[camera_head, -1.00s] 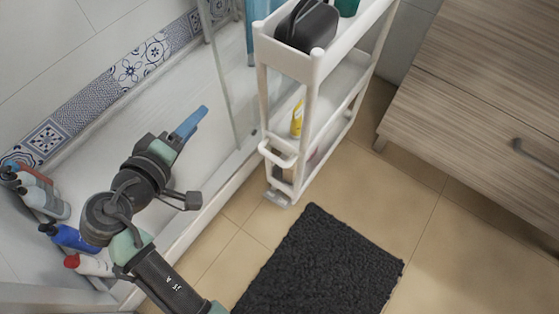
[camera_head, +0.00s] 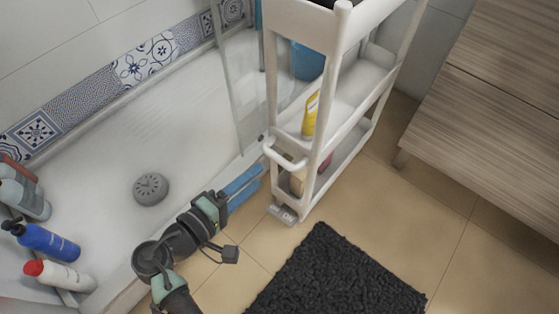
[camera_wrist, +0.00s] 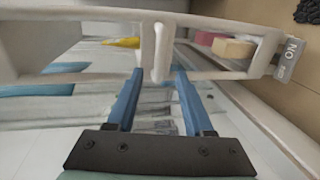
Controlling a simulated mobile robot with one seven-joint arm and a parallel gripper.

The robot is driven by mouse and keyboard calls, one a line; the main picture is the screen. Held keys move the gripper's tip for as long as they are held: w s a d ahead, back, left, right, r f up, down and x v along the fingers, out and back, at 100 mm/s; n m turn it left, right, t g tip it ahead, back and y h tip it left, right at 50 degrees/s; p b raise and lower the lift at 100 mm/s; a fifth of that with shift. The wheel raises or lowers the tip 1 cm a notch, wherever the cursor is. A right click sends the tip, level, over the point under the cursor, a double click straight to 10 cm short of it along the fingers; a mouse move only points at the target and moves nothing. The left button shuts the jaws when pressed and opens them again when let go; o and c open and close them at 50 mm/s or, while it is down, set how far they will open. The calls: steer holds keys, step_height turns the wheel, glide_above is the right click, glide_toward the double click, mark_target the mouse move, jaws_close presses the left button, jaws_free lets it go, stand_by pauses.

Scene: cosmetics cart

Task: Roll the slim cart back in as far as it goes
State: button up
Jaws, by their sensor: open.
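The slim white cart (camera_head: 342,95) stands on the tiled floor between the shower tray and the wood cabinet. Its small front handle (camera_head: 283,160) faces me. My gripper (camera_head: 258,178) is open, its blue fingers pointing at the handle from the left and just below it in the head view. In the wrist view the white handle (camera_wrist: 159,50) lies ahead, in line with the gap between the fingertips (camera_wrist: 160,75). I cannot tell whether it is between them. Nothing is held. A yellow bottle (camera_head: 311,115) stands on the cart's middle shelf.
The shower tray (camera_head: 110,165) with its glass panel (camera_head: 238,80) runs along the cart's left. The wood cabinet (camera_head: 490,110) is on the right. A black mat (camera_head: 335,280) lies in front of the cart.

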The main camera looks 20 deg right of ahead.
mark_target(276, 161)
steer(key=b+x, duration=0.3)
steer(key=x, duration=0.6)
steer(key=shift+b, duration=0.4)
jaws_close()
stand_by(0.8)
